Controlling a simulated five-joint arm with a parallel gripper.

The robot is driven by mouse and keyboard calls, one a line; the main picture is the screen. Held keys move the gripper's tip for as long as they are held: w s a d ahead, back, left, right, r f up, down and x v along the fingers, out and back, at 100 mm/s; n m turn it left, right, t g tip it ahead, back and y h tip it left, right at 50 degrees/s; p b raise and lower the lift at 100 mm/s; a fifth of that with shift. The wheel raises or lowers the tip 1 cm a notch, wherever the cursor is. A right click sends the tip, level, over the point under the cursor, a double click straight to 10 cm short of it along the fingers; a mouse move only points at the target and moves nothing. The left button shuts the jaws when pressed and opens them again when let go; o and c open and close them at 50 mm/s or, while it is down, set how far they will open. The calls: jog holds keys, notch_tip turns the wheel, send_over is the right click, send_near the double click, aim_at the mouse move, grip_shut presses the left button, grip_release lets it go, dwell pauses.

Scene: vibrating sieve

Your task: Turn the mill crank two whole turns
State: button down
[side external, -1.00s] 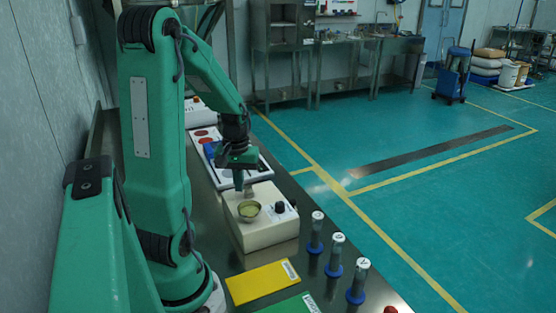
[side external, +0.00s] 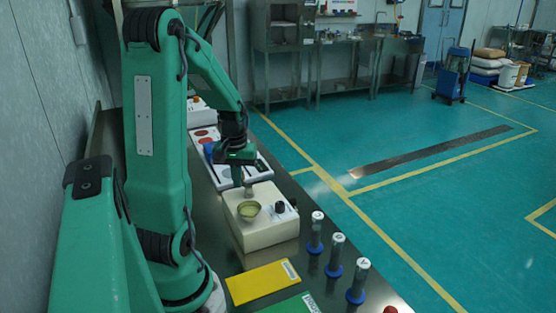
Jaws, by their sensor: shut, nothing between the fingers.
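A white box-shaped machine (side external: 268,232) stands on the bench with a small bowl (side external: 249,211) of yellowish material on top. A short metallic post (side external: 249,191) rises behind the bowl, and a black knob (side external: 280,207) sits to its right. I cannot make out a crank handle clearly; it may be small or hidden by my gripper. My gripper (side external: 237,182) is shut and empty, pointing down close to the post at the machine's back edge. I cannot tell whether it touches anything.
Behind the machine lies a white panel with red discs (side external: 201,134). In front are a yellow card (side external: 263,282) and a green card (side external: 290,305). Several tubes in blue stands, one of them a tube (side external: 336,257), line the bench's right edge. A red object (side external: 390,310) is near the front.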

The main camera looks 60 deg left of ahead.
jog(key=shift+w+a, duration=0.35)
jog(key=shift+w, duration=0.55)
jog(key=shift+w+a, duration=0.3)
jog(key=shift+w, duration=0.6)
jog(key=shift+w+d, duration=0.1)
jog(key=shift+d, duration=0.05)
jog(key=shift+w+d, duration=1.2)
jog(key=shift+d, duration=0.35)
jog(key=shift+s+d, duration=0.4)
jog(key=shift+d, duration=0.4)
jog(key=shift+s+d, duration=0.4)
jog(key=shift+d, duration=0.35)
jog(key=shift+s, duration=0.15)
